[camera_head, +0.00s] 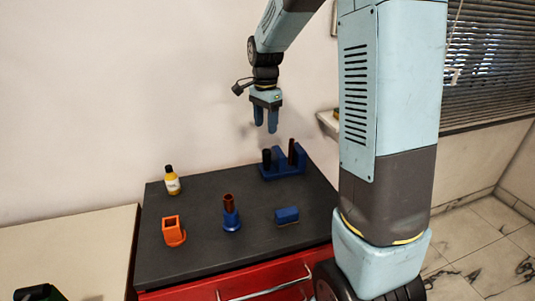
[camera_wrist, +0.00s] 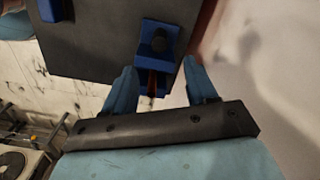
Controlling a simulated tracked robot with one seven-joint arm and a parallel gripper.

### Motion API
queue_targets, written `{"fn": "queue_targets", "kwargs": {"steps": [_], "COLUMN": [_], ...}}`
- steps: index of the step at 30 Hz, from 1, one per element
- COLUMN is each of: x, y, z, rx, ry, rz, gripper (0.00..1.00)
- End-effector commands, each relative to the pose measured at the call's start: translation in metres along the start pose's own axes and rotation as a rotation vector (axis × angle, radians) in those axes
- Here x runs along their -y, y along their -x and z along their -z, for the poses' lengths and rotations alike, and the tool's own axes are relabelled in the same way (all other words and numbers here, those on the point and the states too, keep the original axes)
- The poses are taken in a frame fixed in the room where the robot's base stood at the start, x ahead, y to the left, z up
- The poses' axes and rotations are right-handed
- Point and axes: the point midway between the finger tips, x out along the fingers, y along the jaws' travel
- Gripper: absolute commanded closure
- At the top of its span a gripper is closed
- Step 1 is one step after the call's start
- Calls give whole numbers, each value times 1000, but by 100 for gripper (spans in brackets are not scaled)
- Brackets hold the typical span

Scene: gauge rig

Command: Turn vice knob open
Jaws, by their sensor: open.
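The blue vice (camera_head: 287,166) stands at the back right of the dark worktop. A black upright knob (camera_head: 266,157) is at its left end and a brown rod (camera_head: 291,152) stands at its right. My gripper (camera_head: 265,126) hangs above the vice, fingers down, apart from it and empty. In the wrist view my gripper (camera_wrist: 160,68) has its two blue fingers spread wide. There the blue vice (camera_wrist: 150,57) with its dark knob (camera_wrist: 159,40) lies beyond the fingertips. A reddish-brown part shows between the fingers. I cannot tell which way the knob is turned.
On the worktop (camera_head: 190,245) are a yellow bottle (camera_head: 172,181), an orange holder (camera_head: 173,232), a blue stand with a brown cylinder (camera_head: 231,215) and a blue block (camera_head: 287,215). The wall is close behind. A red cabinet (camera_head: 270,281) is below.

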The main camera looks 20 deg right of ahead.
Motion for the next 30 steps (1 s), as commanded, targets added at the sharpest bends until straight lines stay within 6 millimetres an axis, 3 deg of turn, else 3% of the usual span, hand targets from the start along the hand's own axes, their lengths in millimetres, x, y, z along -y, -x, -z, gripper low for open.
{"fn": "queue_targets", "kwargs": {"steps": [12, 18, 30], "x": [-1, -1, -1], "y": [-74, -102, -118], "z": [2, 2, 2], "rx": [1, 1, 0], "ry": [-2, -2, -2], "rz": [-3, -1, 0], "gripper": [43, 43, 43]}}
